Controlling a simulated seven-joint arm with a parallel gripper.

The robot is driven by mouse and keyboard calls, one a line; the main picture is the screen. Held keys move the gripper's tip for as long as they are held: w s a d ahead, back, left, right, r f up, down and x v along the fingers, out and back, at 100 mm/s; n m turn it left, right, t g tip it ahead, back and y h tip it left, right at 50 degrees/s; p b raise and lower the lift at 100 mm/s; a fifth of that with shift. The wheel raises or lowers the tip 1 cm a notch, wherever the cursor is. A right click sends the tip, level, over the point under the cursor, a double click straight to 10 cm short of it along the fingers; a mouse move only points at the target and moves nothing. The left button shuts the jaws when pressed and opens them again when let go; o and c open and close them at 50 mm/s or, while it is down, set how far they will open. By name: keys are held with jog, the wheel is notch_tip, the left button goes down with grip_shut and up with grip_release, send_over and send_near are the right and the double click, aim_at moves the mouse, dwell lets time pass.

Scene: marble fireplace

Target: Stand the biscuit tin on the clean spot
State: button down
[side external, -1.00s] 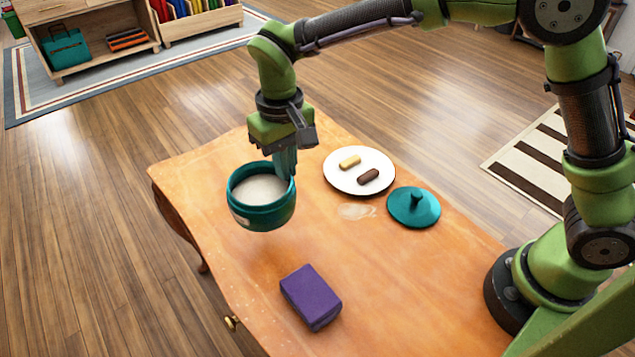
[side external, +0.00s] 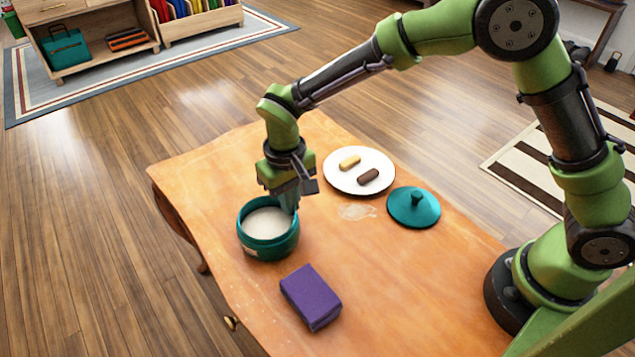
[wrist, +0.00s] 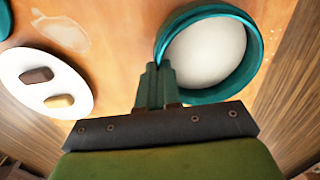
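The biscuit tin (side external: 268,247) is a teal round pot without its lid, filled with something white. It is upright at the front left of the table, on the top or just above it; I cannot tell which. My gripper (side external: 290,203) points down and is shut on the tin's rim, on the side near the plate. The wrist view shows the fingers (wrist: 156,85) pinching the rim of the tin (wrist: 252,62). A pale whitish smear (side external: 357,211) marks the table right of the tin. The rest of the surface nearby looks bare orange wood.
A purple block (side external: 311,297) lies close in front of the tin. A white plate (side external: 345,182) with two biscuits and a teal knobbed lid (side external: 414,208) are to the right. The table (side external: 400,290) is clear at the front right.

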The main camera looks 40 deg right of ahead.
jog(key=c, duration=1.3)
grip_release()
jog(key=shift+c, duration=0.2)
jog(key=shift+r, duration=0.1)
notch_tip(320, 180, up, 12)
jog(key=s+d+r+m+t+y, duration=0.25)
jog(key=s+d+r, duration=0.45)
jog(key=d, duration=0.4)
jog(key=s+d+m+t, duration=0.1)
jog(key=s+d+t, duration=0.3)
jog(key=s+d, duration=0.4)
jog(key=shift+s+d+r+t, duration=0.2)
jog(key=shift+s+d+t, duration=0.15)
jog(key=shift+s, duration=0.6)
jog(key=shift+m+h, duration=0.25)
